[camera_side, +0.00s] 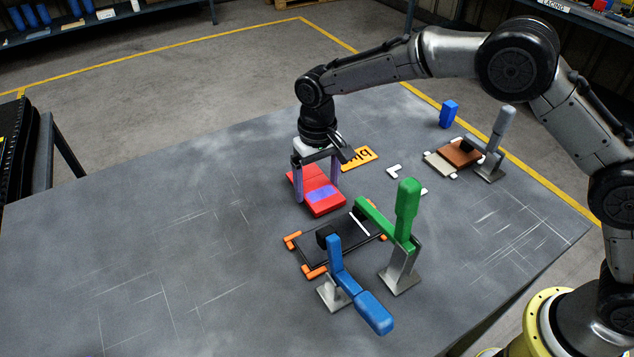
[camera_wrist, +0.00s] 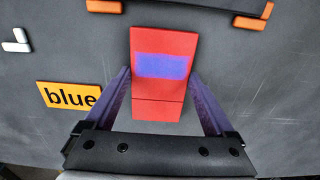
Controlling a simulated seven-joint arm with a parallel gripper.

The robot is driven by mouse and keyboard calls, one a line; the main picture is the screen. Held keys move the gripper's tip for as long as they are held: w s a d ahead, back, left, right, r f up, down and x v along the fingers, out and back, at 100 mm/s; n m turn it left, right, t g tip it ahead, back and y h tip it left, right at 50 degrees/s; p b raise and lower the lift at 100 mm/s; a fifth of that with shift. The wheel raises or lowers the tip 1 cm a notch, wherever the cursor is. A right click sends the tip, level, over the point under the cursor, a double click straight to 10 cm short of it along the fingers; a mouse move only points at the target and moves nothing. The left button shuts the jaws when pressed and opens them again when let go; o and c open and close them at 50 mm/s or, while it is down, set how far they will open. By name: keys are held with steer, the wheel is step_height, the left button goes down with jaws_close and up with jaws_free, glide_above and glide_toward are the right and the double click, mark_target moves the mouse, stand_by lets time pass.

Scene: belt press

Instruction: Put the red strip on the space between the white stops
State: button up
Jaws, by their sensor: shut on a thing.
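The red strip (camera_side: 320,205) has a purple-blue patch on its top and lies flat between the fingers of my gripper (camera_side: 317,188). In the wrist view the strip (camera_wrist: 165,112) runs lengthwise away from me, with one purple finger on each side. My gripper (camera_wrist: 160,75) is shut on it. I cannot tell whether its underside touches the table. A white L-shaped stop (camera_side: 393,170) lies on the table to the right of the strip, and shows at the left of the wrist view (camera_wrist: 17,42). Another small white stop (camera_side: 424,191) lies further right.
A black plate with orange stops (camera_side: 291,241) lies in front, with a green-handled clamp (camera_side: 405,225) and a blue-handled clamp (camera_side: 350,285). A grey-handled clamp (camera_side: 495,140) stands by a brown block (camera_side: 460,153). An orange "blue" sign (camera_wrist: 69,96) and blue block (camera_side: 448,114) stand clear. The table's left is free.

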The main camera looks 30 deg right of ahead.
mark_target(317, 189)
steer(key=shift+f, duration=0.2)
steer(key=o, duration=1.4)
steer(key=shift+c, duration=0.2)
steer(key=shift+r, duration=0.1)
step_height(317, 189, up, 12)
steer(key=shift+r, duration=0.1)
